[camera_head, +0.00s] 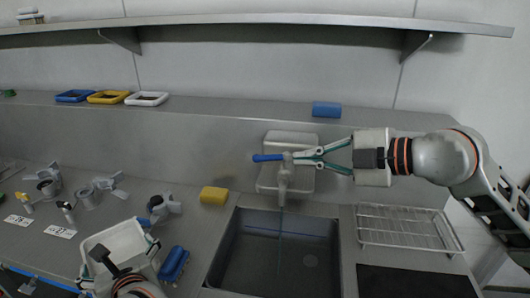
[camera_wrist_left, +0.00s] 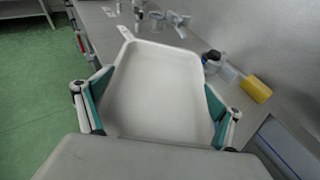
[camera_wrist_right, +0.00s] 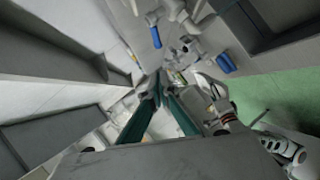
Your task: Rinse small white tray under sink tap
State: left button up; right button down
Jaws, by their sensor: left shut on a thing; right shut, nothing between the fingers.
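The small white tray (camera_head: 112,246) is in my left gripper (camera_head: 120,278), left of the sink and apart from it. The left wrist view shows the tray (camera_wrist_left: 155,85) between the two fingers, its flat inside facing the camera. The sink (camera_head: 228,262) is a dark basin in the counter. The tap (camera_head: 283,180) stands at its back edge with a blue lever (camera_head: 266,157) pointing left. A thin greenish streak, looking like water, runs from the spout into the basin. My right gripper (camera_head: 290,157) is shut and empty, its fingertips at the tap's top; whether they touch is unclear.
A yellow sponge (camera_head: 214,195) lies left of the sink, and a blue object (camera_head: 174,263) lies nearer. A wire rack (camera_head: 405,228) stands right of the sink. Blue, yellow and white trays (camera_head: 147,99) rest on the back ledge. Grey fittings crowd the left counter.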

aim_at(258, 156)
pick_arm(q)
jog(key=shift+r, duration=0.2)
jog(key=shift+f+b, duration=0.65)
jog(key=shift+f, duration=0.15)
pick_arm(e)
jog(key=x, duration=0.3)
jog(key=w+d+x, duration=0.1)
jog(key=x, duration=0.3)
jog(key=f+x, duration=0.1)
jog(key=x, duration=0.3)
jog(key=shift+w+d, duration=0.35)
jog(key=shift+w, duration=0.15)
pick_arm(q)
jog(key=shift+r+p, duration=0.3)
jog(key=shift+r, duration=0.1)
pick_arm(e)
jog(key=shift+w+a, duration=0.5)
jog(key=shift+a, duration=0.05)
jog(key=shift+w, duration=0.2)
pick_arm(q)
jog(key=shift+s+a, duration=0.1)
